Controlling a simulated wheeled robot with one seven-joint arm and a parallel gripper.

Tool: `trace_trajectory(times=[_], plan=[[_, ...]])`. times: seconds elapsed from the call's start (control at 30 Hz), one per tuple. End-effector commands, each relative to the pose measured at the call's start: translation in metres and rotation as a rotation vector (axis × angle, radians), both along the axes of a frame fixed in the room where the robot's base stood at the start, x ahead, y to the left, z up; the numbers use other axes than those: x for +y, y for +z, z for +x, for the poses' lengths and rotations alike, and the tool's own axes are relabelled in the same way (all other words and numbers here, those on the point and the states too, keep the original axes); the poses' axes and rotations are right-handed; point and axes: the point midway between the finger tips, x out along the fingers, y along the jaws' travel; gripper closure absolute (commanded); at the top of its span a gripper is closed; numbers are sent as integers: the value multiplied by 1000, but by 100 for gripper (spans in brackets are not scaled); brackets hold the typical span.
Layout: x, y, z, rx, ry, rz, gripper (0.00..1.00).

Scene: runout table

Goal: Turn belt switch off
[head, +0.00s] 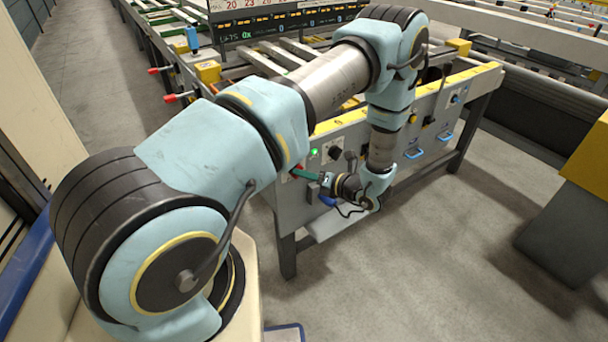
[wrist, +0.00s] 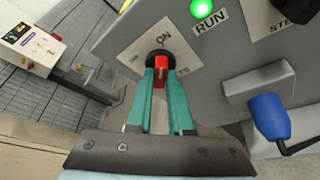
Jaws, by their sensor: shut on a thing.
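The belt switch (wrist: 161,64) is a red knob on a dark round base, set in a pale plate (wrist: 186,50) marked ON above it, with a smaller blurred label to its left. My gripper (wrist: 161,80) has its two teal fingers shut on the red knob, one on each side. The knob looks roughly upright in the wrist view; its exact setting is hard to tell. In the head view my gripper (head: 299,173) reaches the left end of the grey panel, and the knob is mostly hidden there. The RUN lamp (wrist: 202,8) beside the switch glows green.
A blue plug-like fitting (wrist: 269,117) sticks out of a grey box right of the fingers. Another dark knob (head: 335,153) and blue handles (head: 414,154) lie along the table's panel. Red-tipped levers (head: 171,97) project at the left. Floor in front of the table is clear.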

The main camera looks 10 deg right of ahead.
Motion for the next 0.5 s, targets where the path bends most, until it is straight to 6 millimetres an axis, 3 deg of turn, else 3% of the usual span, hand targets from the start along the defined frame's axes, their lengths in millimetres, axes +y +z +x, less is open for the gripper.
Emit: trace_trajectory(times=[0.5], plan=[[0, 0, -1, -95, -4, -202, 100]])
